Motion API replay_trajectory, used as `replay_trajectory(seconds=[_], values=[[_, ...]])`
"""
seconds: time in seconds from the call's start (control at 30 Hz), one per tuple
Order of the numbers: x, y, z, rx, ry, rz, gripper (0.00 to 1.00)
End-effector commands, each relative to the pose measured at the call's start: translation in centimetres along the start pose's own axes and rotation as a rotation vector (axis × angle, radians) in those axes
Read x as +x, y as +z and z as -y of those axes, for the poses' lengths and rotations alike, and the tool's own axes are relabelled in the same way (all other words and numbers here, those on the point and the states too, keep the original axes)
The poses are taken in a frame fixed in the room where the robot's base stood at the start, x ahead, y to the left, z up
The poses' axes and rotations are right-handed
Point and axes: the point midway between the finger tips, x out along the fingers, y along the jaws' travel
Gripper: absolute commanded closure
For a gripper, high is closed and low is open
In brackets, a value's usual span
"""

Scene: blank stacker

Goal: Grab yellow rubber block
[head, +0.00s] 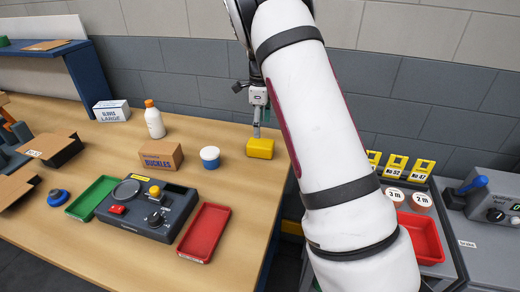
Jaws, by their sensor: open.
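The yellow rubber block (260,148) lies on the wooden table near its right edge, close to the back. My gripper (256,131) points down just above the block, with its fingertips at or near the block's top back edge. I cannot tell whether they touch it. The gripper is open, and nothing is visible between its fingers. Part of the gripper is small and hard to make out.
A white-and-blue round tub (210,158) and a cardboard box labelled buckles (161,155) stand left of the block. A white bottle (154,122) is behind. A dark control panel (146,208) sits between green (92,197) and red (204,232) trays.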

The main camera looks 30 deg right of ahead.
Motion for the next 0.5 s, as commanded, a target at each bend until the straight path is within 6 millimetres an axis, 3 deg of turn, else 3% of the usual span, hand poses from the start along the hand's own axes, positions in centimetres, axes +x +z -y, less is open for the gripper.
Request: replay_trajectory(seconds=[0.13, 0.5], values=[[2.6, 0.0, 0.0, 0.0, 0.002, -0.001, 0.27], [5.1, 0.0, 0.1, -0.002, 0.001, -0.001, 0.27]])
